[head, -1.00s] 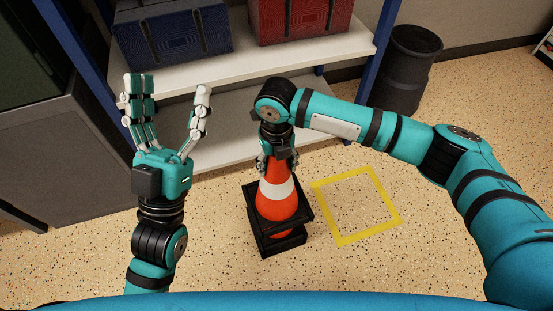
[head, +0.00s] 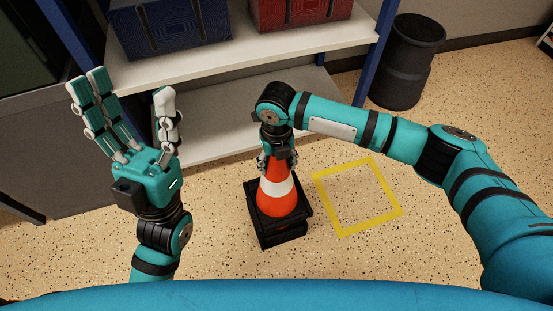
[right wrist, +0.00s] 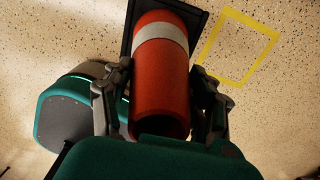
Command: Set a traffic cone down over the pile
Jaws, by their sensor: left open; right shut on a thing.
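An orange traffic cone (head: 283,204) with a white band and a square black base stands upright in the head view. My right gripper (head: 277,162) is shut on its upper part. The right wrist view shows my fingers on both sides of the cone (right wrist: 161,85). The pile (head: 279,238) is directly under the cone; only its black base shows, close beneath the cone's base, and the rest is hidden. I cannot tell whether the two bases touch. My left gripper (head: 126,98) is open and empty, raised at the left, away from the cone.
A yellow tape square (head: 372,224) on the speckled floor, right of the pile, is empty. Behind stands a shelf (head: 225,125) with a blue crate (head: 170,30) and a red crate (head: 295,8). A dark bin (head: 405,65) stands at the back right.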

